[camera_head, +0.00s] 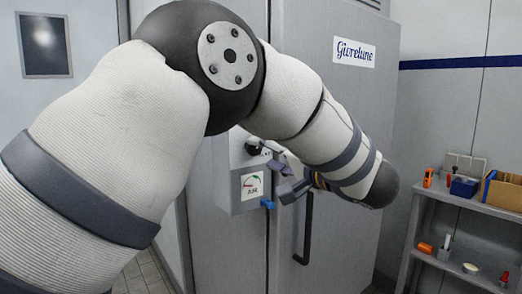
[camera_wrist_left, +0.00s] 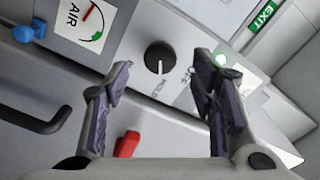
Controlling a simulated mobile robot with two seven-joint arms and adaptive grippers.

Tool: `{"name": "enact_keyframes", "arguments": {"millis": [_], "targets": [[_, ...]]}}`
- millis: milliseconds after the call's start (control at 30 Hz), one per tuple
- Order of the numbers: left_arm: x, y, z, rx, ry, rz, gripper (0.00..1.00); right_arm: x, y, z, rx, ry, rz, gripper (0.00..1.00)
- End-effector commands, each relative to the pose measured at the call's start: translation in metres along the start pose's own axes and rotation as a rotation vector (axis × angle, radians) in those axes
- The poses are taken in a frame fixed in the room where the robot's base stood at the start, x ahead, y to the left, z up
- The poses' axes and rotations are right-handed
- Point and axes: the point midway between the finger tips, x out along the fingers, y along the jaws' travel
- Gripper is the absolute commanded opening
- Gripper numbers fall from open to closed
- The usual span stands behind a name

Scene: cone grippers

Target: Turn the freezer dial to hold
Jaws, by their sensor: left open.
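The freezer (camera_head: 325,110) is a tall grey cabinet with a control box (camera_head: 222,185) on its front. A round black dial (camera_head: 253,147) sits on the box's upper part, partly hidden in the head view. In the left wrist view the dial (camera_wrist_left: 160,57) shows whole, with a white pointer mark toward the picture's bottom. Small lettering lies below and right of it, hard to read. My left gripper (camera_head: 280,178) is at the box. In its wrist view the left gripper (camera_wrist_left: 165,88) is open and empty, its fingers either side of the dial's line, apparently not touching it.
An AIR gauge (camera_head: 252,186) and blue valve (camera_head: 267,204) are on the box. A black door handle (camera_head: 304,230) hangs below my gripper. A red part (camera_wrist_left: 127,145) and green lamp (camera_wrist_left: 220,59) are near the fingers. A shelf (camera_head: 450,200) with small items stands right.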

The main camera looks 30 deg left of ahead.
Motion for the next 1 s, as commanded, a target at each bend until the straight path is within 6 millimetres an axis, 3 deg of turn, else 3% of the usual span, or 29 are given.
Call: {"name": "enact_keyframes", "arguments": {"millis": [200,400,867,933,967,1000], "targets": [[-0.059,0.0,-0.001,0.0,0.004,-0.001,0.51,0.0,0.0,0.0,0.0,0.0,0.0,0.0],[-0.085,0.0,0.0,0.001,0.001,-0.001,0.51,0.0,0.0,0.0,0.0,0.0,0.0,0.0],[-0.085,0.004,0.001,0.0,0.01,0.0,0.51,0.0,0.0,0.0,0.0,0.0,0.0,0.0],[-0.074,0.026,0.003,-0.016,0.065,0.015,0.51,0.0,0.0,0.0,0.0,0.0,0.0,0.0],[-0.067,0.043,0.006,-0.028,0.106,0.034,0.51,0.0,0.0,0.0,0.0,0.0,0.0,0.0],[-0.057,0.073,0.013,-0.047,0.174,0.078,0.51,0.0,0.0,0.0,0.0,0.0,0.0,0.0]]}}
